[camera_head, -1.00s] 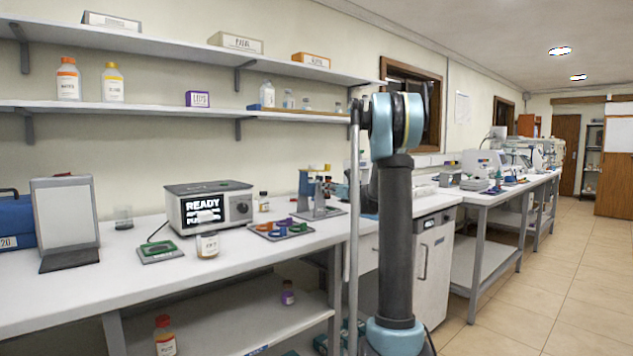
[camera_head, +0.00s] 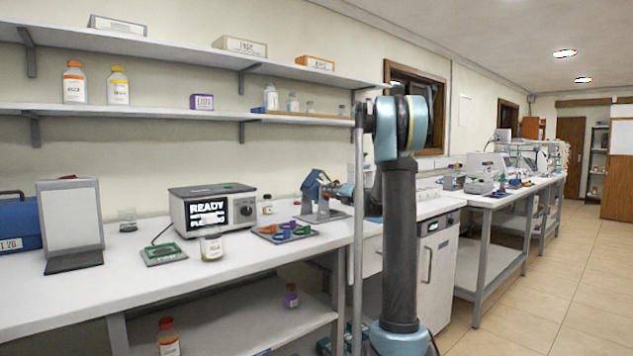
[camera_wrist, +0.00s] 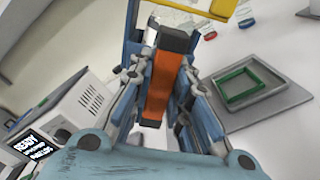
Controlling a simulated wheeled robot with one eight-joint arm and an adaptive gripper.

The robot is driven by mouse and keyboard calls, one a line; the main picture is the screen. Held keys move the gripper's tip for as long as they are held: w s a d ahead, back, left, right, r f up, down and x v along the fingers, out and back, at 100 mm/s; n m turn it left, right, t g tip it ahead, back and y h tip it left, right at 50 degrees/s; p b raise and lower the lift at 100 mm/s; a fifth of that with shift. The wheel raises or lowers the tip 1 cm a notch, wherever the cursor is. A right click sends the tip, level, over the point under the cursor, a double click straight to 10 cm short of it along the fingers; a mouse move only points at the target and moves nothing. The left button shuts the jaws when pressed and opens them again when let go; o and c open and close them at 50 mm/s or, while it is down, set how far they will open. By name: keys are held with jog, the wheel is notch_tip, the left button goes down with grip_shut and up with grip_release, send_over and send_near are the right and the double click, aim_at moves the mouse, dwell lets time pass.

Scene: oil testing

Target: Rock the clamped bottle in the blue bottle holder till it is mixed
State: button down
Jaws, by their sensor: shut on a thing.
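The blue bottle holder (camera_head: 312,184) sits tilted on its grey stand on the bench in the head view. The clamped bottle cannot be made out in it. My gripper (camera_head: 340,189) reaches the holder's right side, partly behind my arm. In the wrist view my gripper (camera_wrist: 160,100) is shut on an orange handle-like piece (camera_wrist: 160,85) with a dark end. I cannot tell clearly how this piece joins the holder.
A tray with coloured rings (camera_head: 284,232) lies left of the holder. The device reading READY (camera_head: 212,209), a labelled jar (camera_head: 211,246) and a green-framed pad (camera_head: 163,254) stand further left. Shelves (camera_head: 180,112) run above the bench.

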jog(key=shift+w+d, duration=0.1)
jog(key=shift+d, duration=0.1)
jog(key=m, duration=0.5)
jog(key=shift+m, duration=0.4)
jog(key=n, duration=0.3)
jog(key=shift+f+n, duration=0.1)
jog(key=shift+n, duration=0.3)
jog(key=n, duration=0.4)
jog(key=shift+n, duration=0.6)
jog(key=n, duration=0.5)
jog(key=shift+n, duration=0.4)
